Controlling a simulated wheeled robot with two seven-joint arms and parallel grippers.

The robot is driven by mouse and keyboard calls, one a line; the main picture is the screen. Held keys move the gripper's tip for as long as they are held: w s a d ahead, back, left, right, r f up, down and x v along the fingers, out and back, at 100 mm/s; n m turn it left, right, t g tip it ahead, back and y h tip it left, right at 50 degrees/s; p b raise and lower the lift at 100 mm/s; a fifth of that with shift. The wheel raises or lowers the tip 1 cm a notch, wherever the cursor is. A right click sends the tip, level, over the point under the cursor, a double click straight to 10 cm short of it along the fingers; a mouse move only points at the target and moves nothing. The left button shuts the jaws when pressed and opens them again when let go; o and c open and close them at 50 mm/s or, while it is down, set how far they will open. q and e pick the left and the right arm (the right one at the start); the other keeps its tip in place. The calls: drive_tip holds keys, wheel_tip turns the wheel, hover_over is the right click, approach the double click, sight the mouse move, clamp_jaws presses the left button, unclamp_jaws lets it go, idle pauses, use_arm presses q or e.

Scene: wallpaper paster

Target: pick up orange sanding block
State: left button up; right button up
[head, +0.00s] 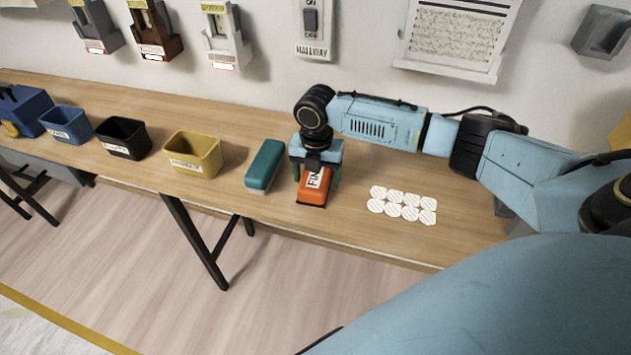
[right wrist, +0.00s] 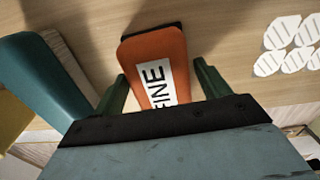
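The orange sanding block (head: 312,190) lies on the wooden table near its front edge, with a white label reading "FINE" in the right wrist view (right wrist: 153,50). My right gripper (head: 316,176) is above it, pointing down, with its green fingers on either side of the block. In the right wrist view the right gripper (right wrist: 161,70) is open, with a narrow gap between each finger and the block. The gripper body hides the block's near end in that view. My left gripper is not in view.
A teal block (head: 265,164) lies close to the left of the gripper. Several white round-cornered pads (head: 403,203) lie to the right. Yellow (head: 193,155), black (head: 123,138) and blue (head: 66,124) bins stand further left. The wall with switches (head: 311,20) is behind the table.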

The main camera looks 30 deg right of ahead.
drive_tip(key=c, duration=0.7)
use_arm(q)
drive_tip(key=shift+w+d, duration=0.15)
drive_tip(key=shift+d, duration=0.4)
use_arm(e)
drive_tip(key=shift+c, duration=0.7)
